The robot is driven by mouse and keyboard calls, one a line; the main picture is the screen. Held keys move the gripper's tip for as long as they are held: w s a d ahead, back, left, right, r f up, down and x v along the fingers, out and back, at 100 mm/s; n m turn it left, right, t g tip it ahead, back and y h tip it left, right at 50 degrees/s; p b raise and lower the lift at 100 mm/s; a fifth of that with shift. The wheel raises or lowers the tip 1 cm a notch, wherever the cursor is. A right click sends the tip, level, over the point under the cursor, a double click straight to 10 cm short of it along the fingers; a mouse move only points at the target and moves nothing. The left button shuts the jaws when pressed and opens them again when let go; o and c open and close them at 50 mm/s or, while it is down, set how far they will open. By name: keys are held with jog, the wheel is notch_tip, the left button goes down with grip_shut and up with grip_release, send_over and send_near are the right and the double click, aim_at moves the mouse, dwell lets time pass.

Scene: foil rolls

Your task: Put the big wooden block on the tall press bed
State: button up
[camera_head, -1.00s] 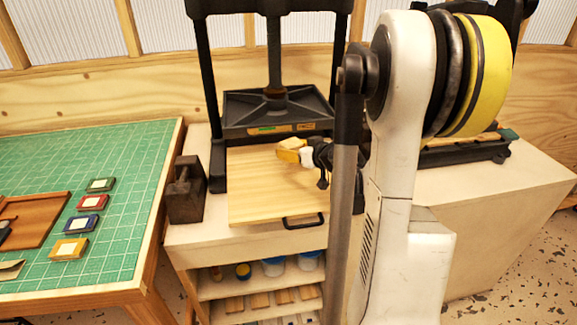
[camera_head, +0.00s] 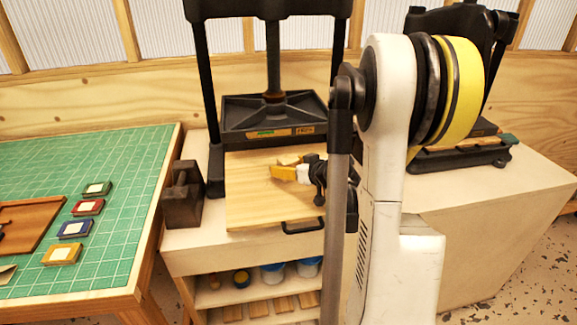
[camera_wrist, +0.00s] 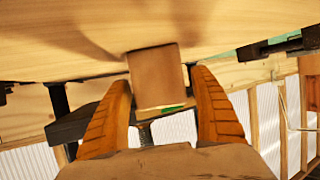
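The tall press bed is a pale wooden board (camera_head: 262,203) under the black press in the head view. A small wooden block (camera_head: 290,159) rests on this bed, partly hidden behind my gripper (camera_head: 284,171). In the wrist view the block (camera_wrist: 157,75) appears as a brown box between and just beyond the finger tips. A gap shows between it and the right finger; the left finger is close to its side, and I cannot tell if they touch. My gripper is open, with its yellow-orange fingers spread low over the bed.
The black platen (camera_head: 270,115) hangs behind the block on the screw, between two posts. A dark metal weight (camera_head: 183,195) stands left of the bed. A green-matted table (camera_head: 110,150) is at the left, and a lower black press (camera_head: 455,155) at the right.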

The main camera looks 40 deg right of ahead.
jog(key=shift+s+r, duration=0.1)
jog(key=shift+r, duration=0.2)
jog(key=p+v, duration=0.3)
jog(key=v, duration=0.8)
jog(key=shift+s+r, duration=0.1)
jog(key=shift+s, duration=0.2)
jog(key=w+a+r+n+g+y, duration=0.1)
jog(key=a+r+g+y, duration=0.2)
jog(key=a, duration=1.8)
jog(key=s+a+g, duration=0.3)
jog(key=s+a, duration=0.7)
jog(key=a, duration=0.1)
jog(key=shift+a+n+h, duration=0.35)
jog(key=shift+n+h, duration=0.05)
jog(key=shift+r, duration=0.15)
